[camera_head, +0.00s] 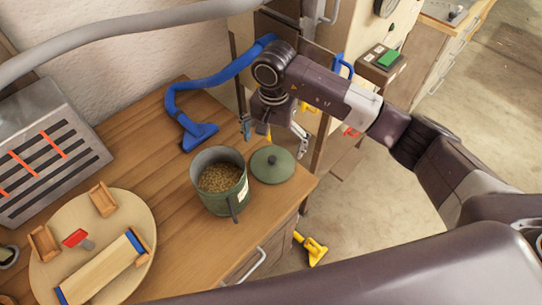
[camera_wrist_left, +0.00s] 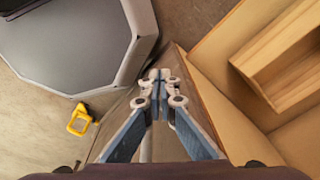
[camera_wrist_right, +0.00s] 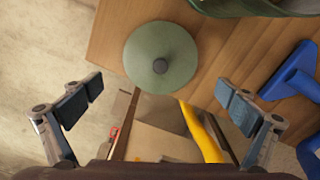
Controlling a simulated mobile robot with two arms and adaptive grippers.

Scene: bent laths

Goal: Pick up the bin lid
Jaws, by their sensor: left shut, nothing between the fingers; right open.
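The bin lid (camera_head: 272,164) is a round grey-green disc with a dark knob. It lies flat on the wooden bench near its right edge, beside the green bin (camera_head: 221,182), which stands open and holds brown granules. My right gripper (camera_head: 272,135) is above and behind the lid, apart from it, with its fingers spread and empty. In the right wrist view the lid (camera_wrist_right: 161,58) shows ahead, centred between the open fingertips (camera_wrist_right: 158,98). My left gripper (camera_wrist_left: 157,78) shows in the left wrist view, shut and empty, away from the lid; the head view does not show it.
A blue nozzle (camera_head: 198,134) with its hose lies on the bench behind the bin. A round board (camera_head: 140,207) with wooden parts and a red-headed tool is at the left, near a slotted metal box (camera_head: 50,150). A yellow nozzle (camera_head: 313,248) lies on the floor.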

